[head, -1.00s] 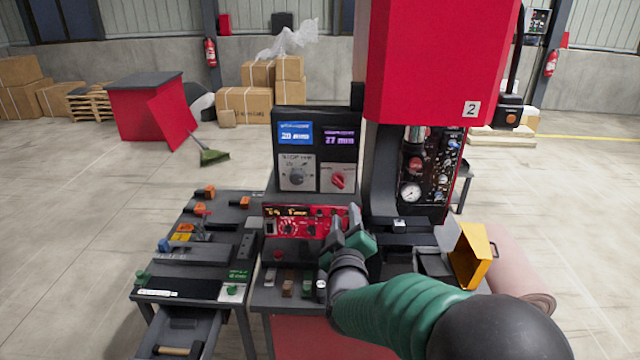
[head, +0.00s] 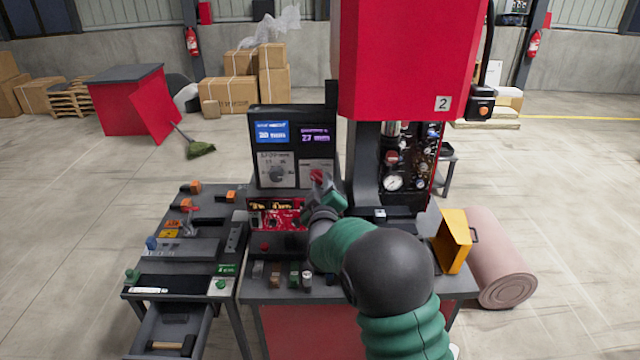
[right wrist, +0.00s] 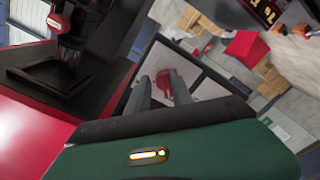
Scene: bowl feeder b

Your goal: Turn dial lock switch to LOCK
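The red dial switch (head: 317,176) sits on the right white plate of the dark control box, below the purple display. In the head view my right gripper (head: 322,188) is in front of it and hides its lower part and any labels. In the right wrist view the red dial (right wrist: 164,86) shows between the fingertips of my right gripper (right wrist: 160,88). The fingers are apart with a gap between them; firm contact with the dial cannot be made out. My left gripper is in neither view.
A grey knob (head: 277,174) is on the plate to the left. Below is a red control panel (head: 270,214) with small knobs. The red press (head: 400,60) stands close on the right, and a yellow guard (head: 453,240) is at the table's right side.

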